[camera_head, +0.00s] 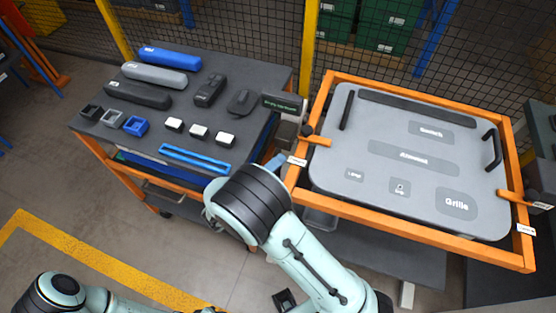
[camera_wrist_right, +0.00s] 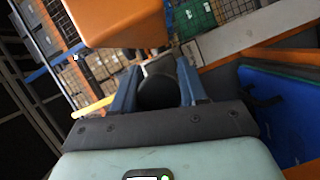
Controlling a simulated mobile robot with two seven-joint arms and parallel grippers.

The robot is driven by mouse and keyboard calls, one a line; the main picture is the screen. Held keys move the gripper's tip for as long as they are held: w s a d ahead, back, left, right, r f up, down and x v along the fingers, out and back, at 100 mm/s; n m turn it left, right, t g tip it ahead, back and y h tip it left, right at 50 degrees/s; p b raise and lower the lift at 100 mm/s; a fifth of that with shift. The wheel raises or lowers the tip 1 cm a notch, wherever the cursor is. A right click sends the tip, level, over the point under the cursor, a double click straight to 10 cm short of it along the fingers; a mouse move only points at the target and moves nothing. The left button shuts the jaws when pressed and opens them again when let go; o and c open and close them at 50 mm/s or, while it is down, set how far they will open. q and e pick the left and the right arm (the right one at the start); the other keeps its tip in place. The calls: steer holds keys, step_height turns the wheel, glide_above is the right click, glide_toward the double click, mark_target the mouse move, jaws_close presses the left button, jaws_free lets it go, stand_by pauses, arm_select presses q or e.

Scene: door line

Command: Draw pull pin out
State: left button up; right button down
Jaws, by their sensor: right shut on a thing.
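In the head view the door panel (camera_head: 400,100) is a grey plate in an orange frame (camera_head: 400,232), with orange clamp handles at its left (camera_head: 318,141) and right (camera_head: 510,195). My right gripper (camera_head: 275,162) is at the frame's left side, just by a small white label (camera_head: 297,161). In the right wrist view my right gripper (camera_wrist_right: 158,92) has its two blue fingers on either side of a dark round knob, the pull pin (camera_wrist_right: 157,93), and is shut on it. The head view hides the pin behind my gripper and wrist. Only part of my left arm shows; its gripper is out of view.
A grey cart (camera_head: 225,75) stands left of the frame, holding handles, dark pieces, white-topped blocks and a blue strip (camera_head: 195,160). A small sign (camera_head: 284,105) stands at its right edge. Mesh fencing with a yellow post (camera_head: 309,40) is behind. Open floor lies at lower left.

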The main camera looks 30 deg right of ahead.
steer(key=shift+s+a, duration=0.3)
arm_select(q)
steer(key=shift+s+f, duration=0.1)
steer(key=shift+f, duration=0.05)
arm_select(e)
steer(key=shift+w, duration=0.1)
arm_select(q)
steer(key=shift+a, duration=0.1)
arm_select(e)
steer(key=c, duration=0.7)
jaws_free()
steer(key=shift+o, duration=0.2)
arm_select(q)
steer(key=shift+s+f+b, duration=0.25)
steer(key=shift+f+b, duration=0.15)
steer(key=shift+f, duration=0.1)
steer(key=shift+s+f+b, duration=0.25)
steer(key=shift+f+b, duration=0.15)
steer(key=shift+f, duration=0.1)
arm_select(e)
steer(key=v, duration=1.3)
steer(key=shift+a, duration=0.25)
steer(key=shift+f, duration=0.1)
